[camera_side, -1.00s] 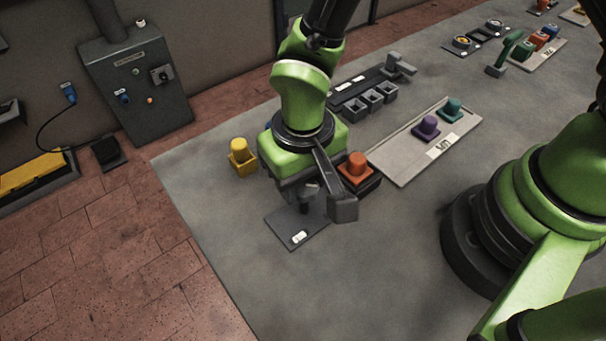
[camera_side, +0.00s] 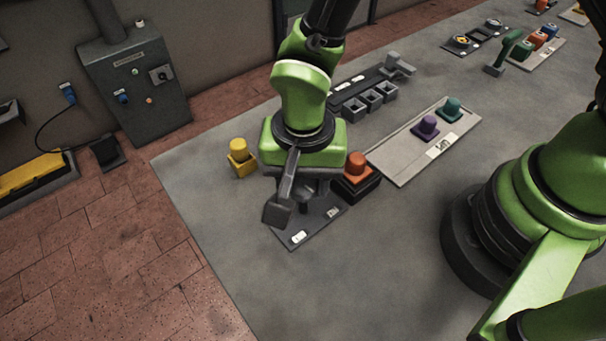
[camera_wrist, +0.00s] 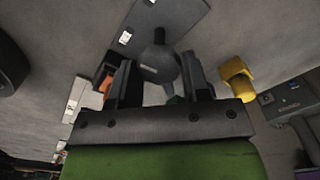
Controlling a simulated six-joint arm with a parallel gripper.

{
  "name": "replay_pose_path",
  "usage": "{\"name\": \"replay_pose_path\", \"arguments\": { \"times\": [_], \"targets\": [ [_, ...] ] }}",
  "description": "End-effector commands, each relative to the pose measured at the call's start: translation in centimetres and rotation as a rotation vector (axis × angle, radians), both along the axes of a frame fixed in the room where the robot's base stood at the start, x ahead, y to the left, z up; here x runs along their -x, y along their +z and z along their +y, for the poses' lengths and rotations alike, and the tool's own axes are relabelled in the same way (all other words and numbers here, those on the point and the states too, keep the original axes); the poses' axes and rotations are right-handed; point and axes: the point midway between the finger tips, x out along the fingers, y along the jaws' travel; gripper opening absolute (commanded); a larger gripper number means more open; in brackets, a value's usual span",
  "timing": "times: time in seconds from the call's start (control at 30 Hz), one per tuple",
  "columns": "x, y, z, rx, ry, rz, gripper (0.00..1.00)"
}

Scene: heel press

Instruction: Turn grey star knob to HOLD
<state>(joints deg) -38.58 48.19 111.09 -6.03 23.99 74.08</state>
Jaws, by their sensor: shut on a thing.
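The grey star knob (camera_wrist: 158,62) sits between my gripper's two fingers in the wrist view, with its dark round top and short stem showing. My gripper (camera_wrist: 157,80) is shut on it. In the side view my gripper (camera_side: 305,200) points down over the dark knob plate (camera_side: 312,229), and the knob is mostly hidden there. Two small white labels lie on the plate, one at the front (camera_side: 299,238) and one to the right (camera_side: 332,212). Their writing is too small to read, so I cannot tell which is HOLD or where the knob points.
An orange knob on a dark block (camera_side: 357,168) stands close to the right of my gripper. Behind are a tray of square cups (camera_side: 370,99) and a pale board (camera_side: 404,166) with purple and teal knobs. The front table is clear.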

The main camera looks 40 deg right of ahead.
Motion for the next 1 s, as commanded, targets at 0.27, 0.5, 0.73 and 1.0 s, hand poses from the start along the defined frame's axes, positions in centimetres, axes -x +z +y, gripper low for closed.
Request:
{"name": "replay_pose_path", "arguments": {
  "times": [0.27, 0.5, 0.73, 1.0],
  "targets": [
    [-0.04, 0.08, -0.03, -0.001, -0.263, -0.003, 0.01],
    [0.0, 0.08, -0.07, -0.003, -0.491, -0.003, 0.01],
    [0.03, 0.09, -0.09, -0.003, -0.692, -0.003, 0.01],
    [0.06, 0.1, -0.12, -0.002, -0.867, -0.002, 0.01]
  ]
}}
